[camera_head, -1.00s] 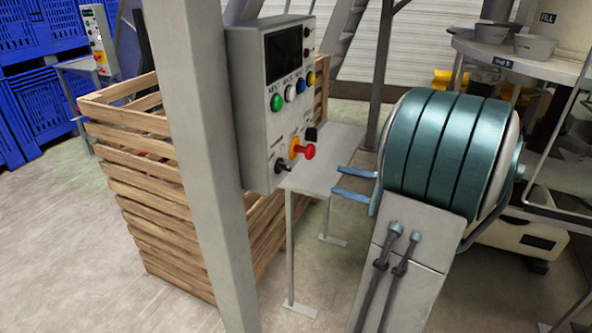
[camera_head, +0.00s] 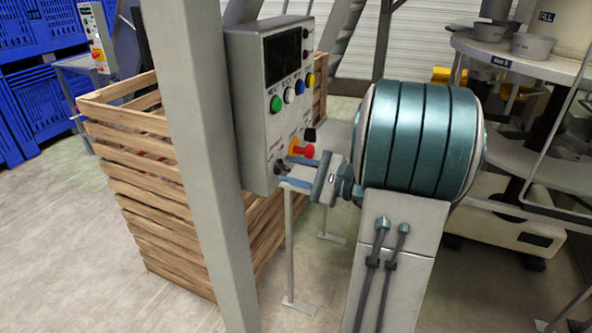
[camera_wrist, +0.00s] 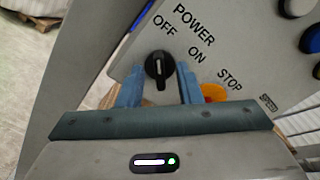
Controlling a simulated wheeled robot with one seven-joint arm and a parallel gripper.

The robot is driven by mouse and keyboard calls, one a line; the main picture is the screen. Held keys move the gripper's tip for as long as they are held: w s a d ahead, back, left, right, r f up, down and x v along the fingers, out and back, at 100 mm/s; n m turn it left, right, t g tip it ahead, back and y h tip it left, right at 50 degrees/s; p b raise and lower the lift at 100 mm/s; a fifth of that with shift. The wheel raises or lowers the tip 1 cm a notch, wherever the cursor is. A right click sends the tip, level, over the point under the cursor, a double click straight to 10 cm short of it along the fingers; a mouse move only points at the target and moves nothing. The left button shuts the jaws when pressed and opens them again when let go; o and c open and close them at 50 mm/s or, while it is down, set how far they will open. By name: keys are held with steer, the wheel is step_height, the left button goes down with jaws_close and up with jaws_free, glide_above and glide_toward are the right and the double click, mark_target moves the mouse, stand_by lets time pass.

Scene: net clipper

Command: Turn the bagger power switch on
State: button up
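The bagger power switch (camera_wrist: 158,70) is a small black rotary knob on the grey control panel (camera_head: 262,150). In the wrist view it sits under the POWER label, and its pale mark points up, roughly at OFF; ON is to the right. In the head view the knob (camera_head: 280,167) is small and partly covered by my fingers. My gripper (camera_wrist: 160,87) is open, with one blue finger on each side of the knob and a gap at both sides. It also shows at the panel's lower front in the head view (camera_head: 284,174). I cannot tell how deep the fingers reach.
The red stop button (camera_head: 303,150) on its yellow base is close above my fingers. Coloured buttons (camera_head: 289,96) and a dark screen (camera_head: 283,55) are higher up. A grey post (camera_head: 200,150) and a wooden crate (camera_head: 160,210) stand left of the panel.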

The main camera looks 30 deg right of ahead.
jaws_close()
steer(key=shift+r+m+p, duration=0.1)
steer(key=shift+m+p, duration=0.3)
steer(key=shift+p, duration=0.05)
steer(key=m+p, duration=1.2)
steer(key=shift+w+d+r, duration=0.1)
steer(key=shift+d+r, duration=0.1)
steer(key=shift+r, duration=0.1)
steer(key=shift+f+m+p, duration=0.15)
steer(key=shift+m+p, duration=1.1)
steer(key=shift+m, duration=0.05)
steer(key=shift+f+m+p, duration=0.1)
steer(key=shift+m+p, duration=1.15)
steer(key=shift+m, duration=0.05)
steer(key=shift+w, duration=0.1)
